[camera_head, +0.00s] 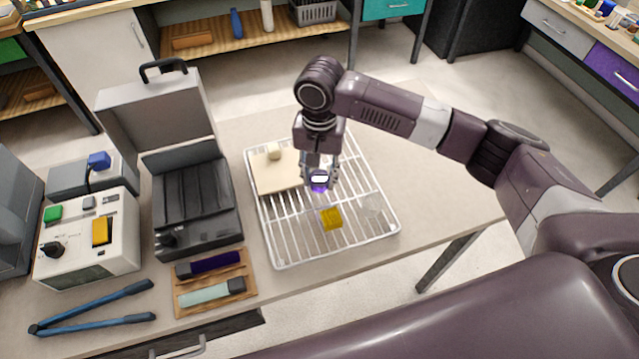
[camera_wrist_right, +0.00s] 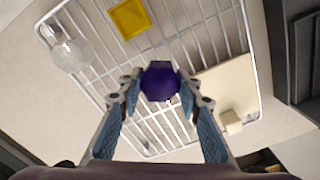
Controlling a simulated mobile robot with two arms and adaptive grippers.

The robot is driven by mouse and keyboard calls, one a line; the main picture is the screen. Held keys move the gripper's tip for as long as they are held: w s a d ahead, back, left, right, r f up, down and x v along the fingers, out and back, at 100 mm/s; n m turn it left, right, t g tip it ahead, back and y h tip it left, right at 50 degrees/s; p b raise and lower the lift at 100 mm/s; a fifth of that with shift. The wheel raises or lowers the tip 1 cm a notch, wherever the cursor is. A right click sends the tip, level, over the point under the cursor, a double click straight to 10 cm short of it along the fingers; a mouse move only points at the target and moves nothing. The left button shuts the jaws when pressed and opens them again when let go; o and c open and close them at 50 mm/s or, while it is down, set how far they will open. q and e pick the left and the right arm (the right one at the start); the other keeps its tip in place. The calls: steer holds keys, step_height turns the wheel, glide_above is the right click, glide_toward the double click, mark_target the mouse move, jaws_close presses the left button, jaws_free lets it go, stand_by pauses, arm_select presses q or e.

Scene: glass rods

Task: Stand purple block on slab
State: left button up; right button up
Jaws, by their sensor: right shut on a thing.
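The purple block (camera_head: 319,184) is between the fingers of my right gripper (camera_head: 320,176), which is shut on it. In the right wrist view the purple block (camera_wrist_right: 160,82) sits between the two fingertips, seen nearly end-on. It is over the wire rack, just right of the slab's right edge in the head view; its height above the rack is hard to tell. The cream slab (camera_head: 274,178) lies flat on the rack, and it shows in the right wrist view (camera_wrist_right: 220,88). A small cream block (camera_head: 274,150) stands near its far edge. My left gripper is not in view.
The white wire rack (camera_head: 262,222) also holds a yellow block (camera_head: 331,218) and a clear glass piece (camera_wrist_right: 72,52). Left of it are an open grey case (camera_head: 195,205), a wooden tray (camera_head: 216,296) with dark and pale bars, and blue tongs (camera_head: 95,322). Table right of the rack is clear.

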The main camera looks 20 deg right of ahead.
mark_target(320, 187)
steer(key=shift+f, duration=1.9)
steer(key=shift+p, duration=0.3)
steer(key=o, duration=1.2)
steer(key=shift+f, duration=0.1)
steer(key=shift+o, duration=0.2)
